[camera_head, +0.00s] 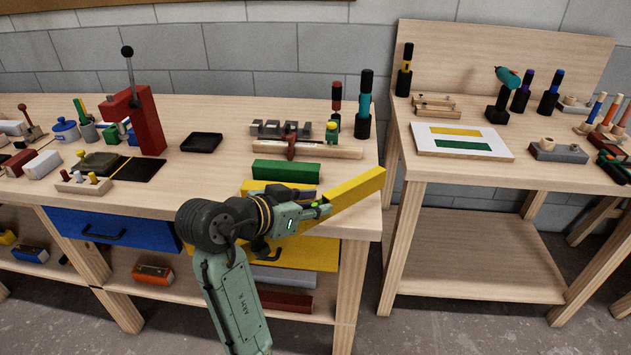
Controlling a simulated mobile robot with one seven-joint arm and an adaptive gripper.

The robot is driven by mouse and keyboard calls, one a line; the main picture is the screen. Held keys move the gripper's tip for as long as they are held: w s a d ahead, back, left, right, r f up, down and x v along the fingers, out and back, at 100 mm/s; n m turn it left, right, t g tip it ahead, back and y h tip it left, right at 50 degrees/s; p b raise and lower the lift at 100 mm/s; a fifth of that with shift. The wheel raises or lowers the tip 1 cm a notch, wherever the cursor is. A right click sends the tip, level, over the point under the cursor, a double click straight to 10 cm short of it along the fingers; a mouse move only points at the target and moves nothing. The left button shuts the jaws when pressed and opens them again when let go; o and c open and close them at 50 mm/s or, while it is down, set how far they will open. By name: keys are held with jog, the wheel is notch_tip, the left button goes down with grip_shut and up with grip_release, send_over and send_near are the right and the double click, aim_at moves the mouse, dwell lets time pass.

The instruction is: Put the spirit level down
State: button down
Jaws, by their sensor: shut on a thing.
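My gripper (320,211) is shut on a long yellow bar (358,194), held tilted above the front right corner of the left workbench (225,185). Its far end points up and to the right, over the gap between the benches. No vial is clear on the bar, so I cannot tell whether it is the spirit level or a painted batten. A green batten (286,171) lies on the bench behind my gripper. Another yellow piece (262,186) lies in front of it, partly hidden by my arm.
A wooden bar with a red block (330,152) lies behind the green batten. Dark bottles (365,105) stand at the bench's right edge. The right bench holds a white board (425,146) with yellow and green rectangles. Bare wood shows around the black tray (202,142).

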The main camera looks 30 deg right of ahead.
aim_at(325, 194)
jog(key=w+d, duration=0.1)
jog(key=d, duration=0.3)
jog(key=w+d+f, duration=0.1)
jog(key=w+d, duration=0.1)
jog(key=d, duration=0.3)
jog(key=w+d, duration=0.2)
jog(key=d, duration=0.2)
jog(key=shift+w+d+f, duration=0.1)
jog(key=shift+d+f, duration=0.05)
jog(key=shift+d, duration=0.05)
notch_tip(325, 194, down, 4)
jog(key=shift+r+b, duration=0.15)
jog(key=shift+b, duration=0.95)
jog(key=shift+r, duration=0.1)
jog(key=c, duration=1.2)
grip_release()
jog(key=b+v, duration=0.2)
jog(key=v, duration=1)
jog(key=shift+w+b, duration=0.1)
jog(key=shift+b, duration=0.3)
